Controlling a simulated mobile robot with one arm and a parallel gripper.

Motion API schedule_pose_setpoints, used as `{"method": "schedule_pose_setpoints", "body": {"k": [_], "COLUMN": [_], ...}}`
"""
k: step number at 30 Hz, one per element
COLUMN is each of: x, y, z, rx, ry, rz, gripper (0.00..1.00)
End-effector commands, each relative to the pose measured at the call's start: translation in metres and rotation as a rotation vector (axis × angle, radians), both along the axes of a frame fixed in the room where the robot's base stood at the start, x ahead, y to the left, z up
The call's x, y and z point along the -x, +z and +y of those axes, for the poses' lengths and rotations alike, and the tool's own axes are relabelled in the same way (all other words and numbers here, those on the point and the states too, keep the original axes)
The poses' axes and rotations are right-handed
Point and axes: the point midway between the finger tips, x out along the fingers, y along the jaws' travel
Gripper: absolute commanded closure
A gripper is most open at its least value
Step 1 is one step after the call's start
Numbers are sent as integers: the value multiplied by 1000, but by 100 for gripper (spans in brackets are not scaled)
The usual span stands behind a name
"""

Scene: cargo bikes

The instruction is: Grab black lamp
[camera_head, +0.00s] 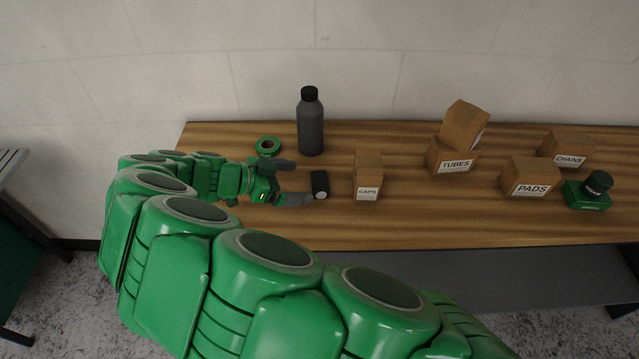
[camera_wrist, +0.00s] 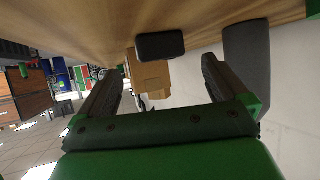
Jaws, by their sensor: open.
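The black lamp (camera_head: 320,184) is a small dark block with a pale round face, on the wooden table left of the CAPS box. In the wrist view the lamp (camera_wrist: 160,45) shows near the top centre, ahead of the fingers and between their lines. My gripper (camera_head: 298,182) is open and empty, just left of the lamp, its fingers pointing at it. In the wrist view my gripper (camera_wrist: 160,68) has its two dark fingers spread wide. I cannot tell whether the fingertips reach past the lamp's near side.
A dark grey bottle (camera_head: 311,124) stands behind the lamp, and a green tape roll (camera_head: 268,146) lies behind my gripper. The CAPS box (camera_head: 367,178) stands close right of the lamp. The TUBES (camera_head: 453,157), PADS (camera_head: 529,177) and CHAINS (camera_head: 566,148) boxes are farther right. The table front (camera_head: 420,232) is clear.

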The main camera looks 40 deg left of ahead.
Motion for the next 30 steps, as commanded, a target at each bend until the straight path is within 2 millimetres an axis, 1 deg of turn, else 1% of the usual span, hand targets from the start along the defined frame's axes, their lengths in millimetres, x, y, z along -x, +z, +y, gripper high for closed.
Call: {"method": "schedule_pose_setpoints", "body": {"k": [5,15,19,26,30], "x": [-11,-44,-49,-49,-49], "y": [-5,-19,-22,-22,-22], "z": [-6,-20,-21,-20,-20], "rx": [4,6,3,2,2], "ry": [-5,-4,-2,-1,-1], "rz": [0,-1,0,1,1], "gripper": [0,0,0,0,21]}}
